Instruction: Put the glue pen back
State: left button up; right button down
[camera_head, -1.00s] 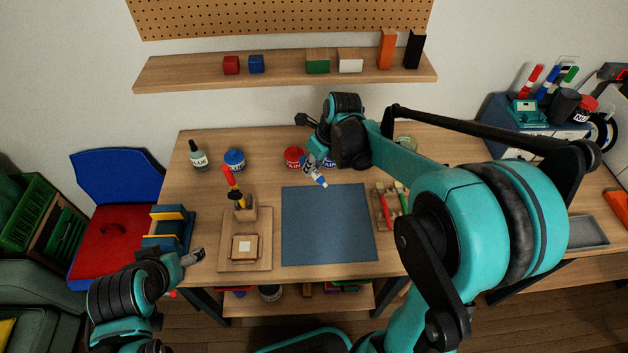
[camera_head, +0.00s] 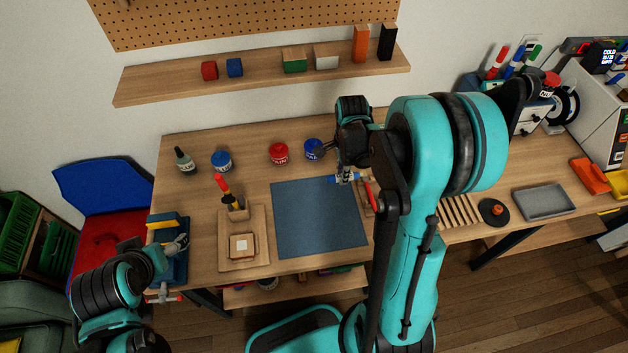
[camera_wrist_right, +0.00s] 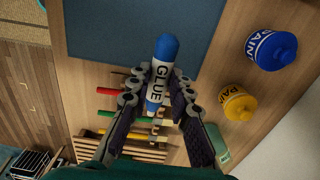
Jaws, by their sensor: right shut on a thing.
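My right gripper (camera_head: 345,178) is shut on the glue pen (camera_head: 335,180), held above the desk by the right edge of the blue mat (camera_head: 318,218). In the right wrist view the glue pen (camera_wrist_right: 164,52) has a blue cap and a white "GLUE" label, and lies between the fingers of the right gripper (camera_wrist_right: 158,88). Below it are red, green and yellow sticks (camera_wrist_right: 112,92) on a wooden slatted holder, partly hidden by the gripper.
Red (camera_head: 279,153) and blue (camera_head: 313,149) paint jars stand behind the mat; a yellow jar (camera_wrist_right: 238,103) shows in the right wrist view. A wooden stand (camera_head: 243,238) is left of the mat. A wall shelf (camera_head: 265,84) holds blocks. A grey tray (camera_head: 543,202) is far right.

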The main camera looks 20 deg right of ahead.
jog(key=b, duration=0.2)
send_over(314, 185)
notch_tip(314, 185, down, 6)
jog(key=shift+r, duration=0.15)
notch_tip(314, 185, down, 4)
jog(key=shift+f+b, duration=0.1)
jog(key=shift+b, duration=0.3)
jog(key=c, duration=1.4)
grip_release()
